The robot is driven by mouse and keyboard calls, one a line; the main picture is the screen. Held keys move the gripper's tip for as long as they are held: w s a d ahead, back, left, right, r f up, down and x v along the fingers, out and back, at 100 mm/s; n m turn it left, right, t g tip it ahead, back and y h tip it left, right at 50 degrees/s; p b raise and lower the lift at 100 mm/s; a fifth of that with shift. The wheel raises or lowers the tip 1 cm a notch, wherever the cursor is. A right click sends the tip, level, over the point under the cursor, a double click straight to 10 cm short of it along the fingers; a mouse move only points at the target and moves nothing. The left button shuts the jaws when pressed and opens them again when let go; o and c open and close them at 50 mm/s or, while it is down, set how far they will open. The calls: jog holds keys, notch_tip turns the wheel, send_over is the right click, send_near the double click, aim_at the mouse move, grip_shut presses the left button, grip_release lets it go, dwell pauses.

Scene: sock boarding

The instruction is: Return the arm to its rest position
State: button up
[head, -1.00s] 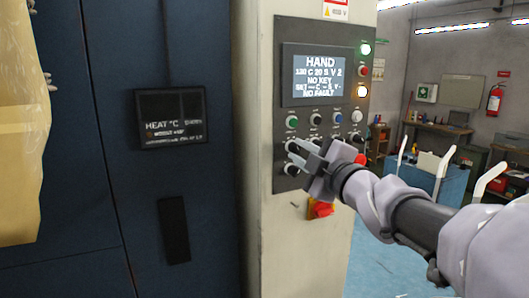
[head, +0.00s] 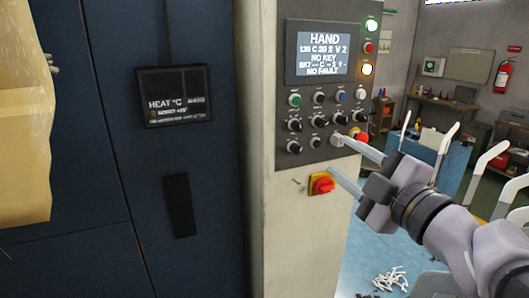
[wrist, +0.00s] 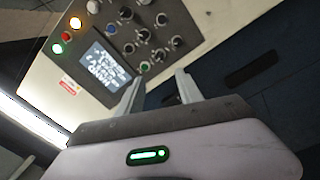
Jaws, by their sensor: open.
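My gripper (head: 346,160) is open and empty in the head view, its two fingers spread apart in front of the lower right of the control panel. In the wrist view my gripper (wrist: 158,92) also shows apart fingers with nothing between them. The control panel (head: 281,70) is a dark plate on a pale cabinet, with a lit screen (head: 318,52) reading HAND, NO KEY and NO FAULT, and rows of knobs and buttons. It shows tilted in the wrist view (wrist: 107,88). The fingers look apart from the panel, though the exact gap is hard to tell.
A red rotary switch (head: 322,186) on a yellow plate sits below the panel. A dark blue machine with a heat display (head: 174,96) stands left. Several white boards (head: 448,137) stand at right, and white pieces (head: 391,280) lie on the blue floor.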

jog(key=v, duration=0.2)
jog(key=shift+s+d+f, duration=0.1)
jog(key=shift+s, duration=0.2)
jog(key=shift+w, duration=0.1)
jog(key=s+d+f+m+g+h+b, duration=0.1)
jog(key=d+f+m+g+h+b, duration=0.1)
jog(key=f+m+h, duration=0.5)
jog(key=s+d+f+m+g+h+b, duration=0.25)
jog(key=f+m, duration=0.25)
jog(key=m, duration=0.5)
jog(key=s+a+f+m+g+y, duration=0.4)
jog(key=s+a+f+g+y, duration=0.2)
jog(key=s+a+f, duration=0.6)
notch_tip(320, 180, down, 3)
jog(key=shift+s+a+r+g+b, duration=0.15)
jog(key=shift+s+a+g+b, duration=0.3)
jog(key=shift+a, duration=0.55)
